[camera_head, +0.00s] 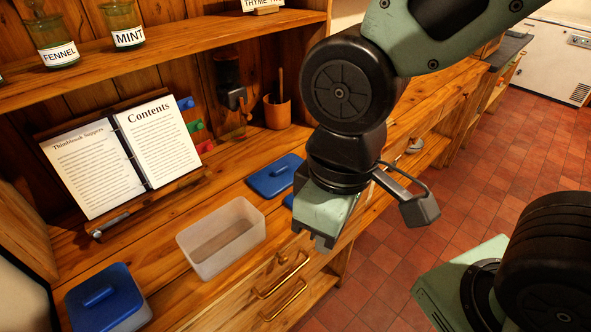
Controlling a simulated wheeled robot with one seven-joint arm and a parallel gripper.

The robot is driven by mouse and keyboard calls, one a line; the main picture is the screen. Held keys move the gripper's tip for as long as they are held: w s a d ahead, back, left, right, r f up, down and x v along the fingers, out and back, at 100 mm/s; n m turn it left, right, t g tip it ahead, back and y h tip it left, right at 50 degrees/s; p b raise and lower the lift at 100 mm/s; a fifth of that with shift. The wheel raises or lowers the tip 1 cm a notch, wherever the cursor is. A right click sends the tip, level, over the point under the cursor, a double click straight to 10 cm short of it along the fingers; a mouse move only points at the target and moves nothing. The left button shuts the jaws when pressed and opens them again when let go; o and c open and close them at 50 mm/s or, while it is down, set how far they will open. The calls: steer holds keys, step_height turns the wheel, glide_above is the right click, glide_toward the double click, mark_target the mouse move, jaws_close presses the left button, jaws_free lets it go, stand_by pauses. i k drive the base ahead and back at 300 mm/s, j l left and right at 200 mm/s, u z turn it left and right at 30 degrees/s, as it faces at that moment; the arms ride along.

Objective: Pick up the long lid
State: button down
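A blue lid (275,176) with a raised handle lies flat on the pine counter, left of my gripper. A small piece of another blue thing (288,201) shows just in front of it; my gripper hides the rest, so I cannot tell its shape or whether it is the long lid. A third blue lid (104,297) sits on a translucent box at the lower left. My gripper (328,243) points down over the counter's front edge; its finger gap is not clear, and no held object shows.
An open, empty translucent box (214,262) stands mid-counter. Behind are an open book (120,155) on a stand, a wooden cup (277,112) and a dark grinder (229,85). A shelf (190,42) with labelled jars overhangs the back. Drawers with brass handles (285,275) face the tiled floor.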

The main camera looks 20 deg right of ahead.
mark_target(275, 179)
steer(key=i+u, duration=0.2)
steer(key=u, duration=0.2)
steer(key=i+l+u, duration=0.15)
steer(key=u, duration=0.25)
steer(key=i+l+u, duration=0.15)
steer(key=u, duration=0.2)
